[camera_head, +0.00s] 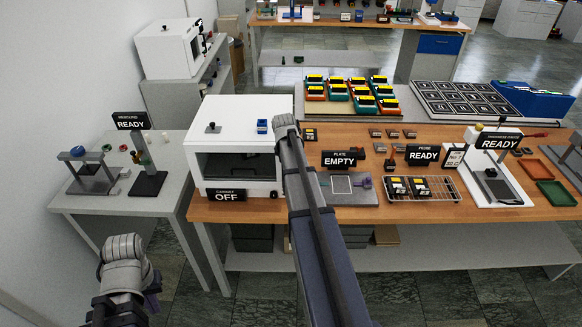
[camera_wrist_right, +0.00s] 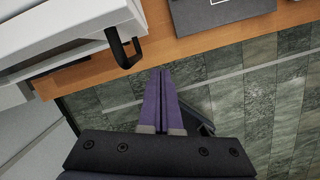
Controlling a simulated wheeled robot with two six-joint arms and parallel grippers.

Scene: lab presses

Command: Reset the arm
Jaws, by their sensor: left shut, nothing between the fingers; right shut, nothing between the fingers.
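My right arm (camera_head: 315,230) runs from the bottom middle of the head view up to a joint beside the white cabinet. Its gripper is hidden there. In the right wrist view my right gripper (camera_wrist_right: 162,75) has its purple fingers shut together and empty, above the floor by the table's front edge. My left arm (camera_head: 124,262) is folded low at the lower left of the head view. Only a small purple part of my left gripper (camera_head: 152,301) shows beside it; it is shut and holds nothing visible.
The white cabinet (camera_head: 232,165), labelled OFF, stands left of my right arm; its black handle (camera_wrist_right: 122,50) is near the right fingers. The grey plate (camera_head: 362,198), labelled EMPTY, lies to the right. A side table (camera_head: 88,205) is at left. Floor shows between it and my right arm.

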